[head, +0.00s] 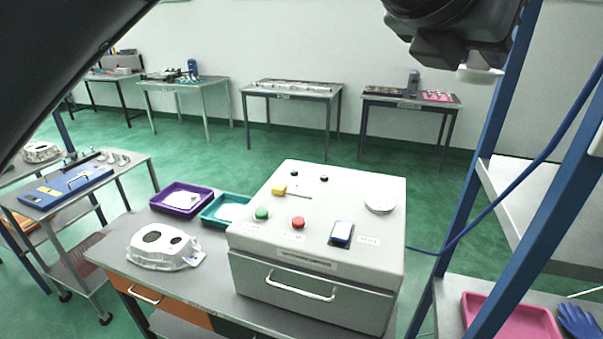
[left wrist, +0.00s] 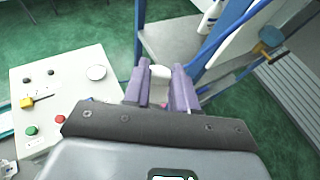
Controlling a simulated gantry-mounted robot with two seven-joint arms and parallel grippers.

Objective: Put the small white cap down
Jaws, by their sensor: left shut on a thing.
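The small white cap (head: 480,75) shows under my left gripper (head: 462,58) at the top right of the head view. In the left wrist view the cap (left wrist: 160,72) sits between the two purple fingers of my left gripper (left wrist: 161,84), which is shut on it. The gripper is high in the air, right of the white control box (head: 318,235) in the picture. The lower part of the cap is hidden by the fingers in the wrist view. My right gripper is not in view.
The box top carries a round white disc (head: 380,203), a green button (head: 261,214), a red button (head: 298,222) and a yellow lever (head: 279,190). A casting (head: 165,248), purple tray (head: 181,198) and teal tray (head: 212,214) lie left. A blue frame post (head: 497,110) stands close right.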

